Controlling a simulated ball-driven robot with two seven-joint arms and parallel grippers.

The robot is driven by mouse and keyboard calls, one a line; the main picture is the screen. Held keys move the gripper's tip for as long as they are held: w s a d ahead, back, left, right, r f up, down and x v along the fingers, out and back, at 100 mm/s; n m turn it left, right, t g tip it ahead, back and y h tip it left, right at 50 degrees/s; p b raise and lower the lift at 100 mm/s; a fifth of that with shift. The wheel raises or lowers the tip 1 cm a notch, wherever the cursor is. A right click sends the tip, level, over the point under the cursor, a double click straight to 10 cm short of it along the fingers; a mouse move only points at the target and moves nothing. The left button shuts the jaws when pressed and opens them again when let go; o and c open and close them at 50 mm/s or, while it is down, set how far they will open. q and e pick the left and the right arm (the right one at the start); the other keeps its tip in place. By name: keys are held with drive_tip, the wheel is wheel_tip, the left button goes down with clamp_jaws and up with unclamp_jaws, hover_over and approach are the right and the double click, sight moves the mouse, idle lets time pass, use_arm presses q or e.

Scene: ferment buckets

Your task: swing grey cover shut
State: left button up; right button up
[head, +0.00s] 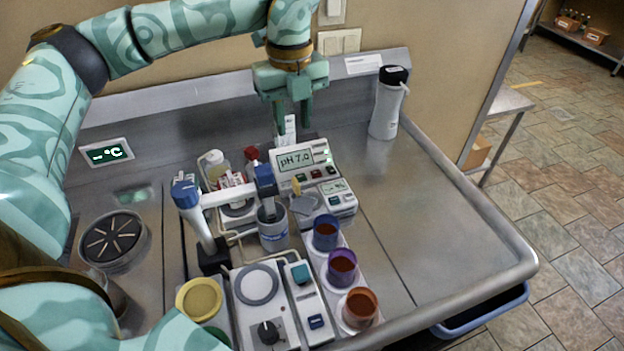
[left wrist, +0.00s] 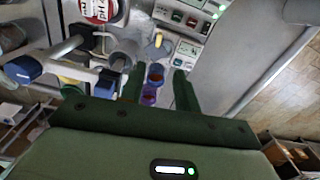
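A small grey flap with a yellow tip, which I take to be the grey cover (head: 304,205), stands open beside a grey pot (head: 273,232) in the middle of the bench. The cover (left wrist: 158,47) also shows in the left wrist view, beyond the fingertips. I cannot tell its hinge. A blue-ended probe on a white arm reaches over the pot. My left gripper (head: 292,125) is above and behind the cover, near the pH meter (head: 305,160), pointing down. Its fingers (left wrist: 160,85) are apart with nothing between them. My right gripper is not in view.
Blue, purple and orange cups (head: 341,268) stand in a white rack at the front. A white jug (head: 387,103) stands at the back right. A hotplate (head: 258,285) and yellow-lidded tub (head: 199,298) are at the front left. The right side of the steel bench is clear.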

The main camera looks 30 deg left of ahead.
sight(296, 181)
use_arm(q)
wheel_tip(296, 181, down, 16)
drive_tip(key=b, duration=0.3)
drive_tip(key=shift+f+b, duration=0.1)
drive_tip(key=shift+b, duration=0.25)
clamp_jaws()
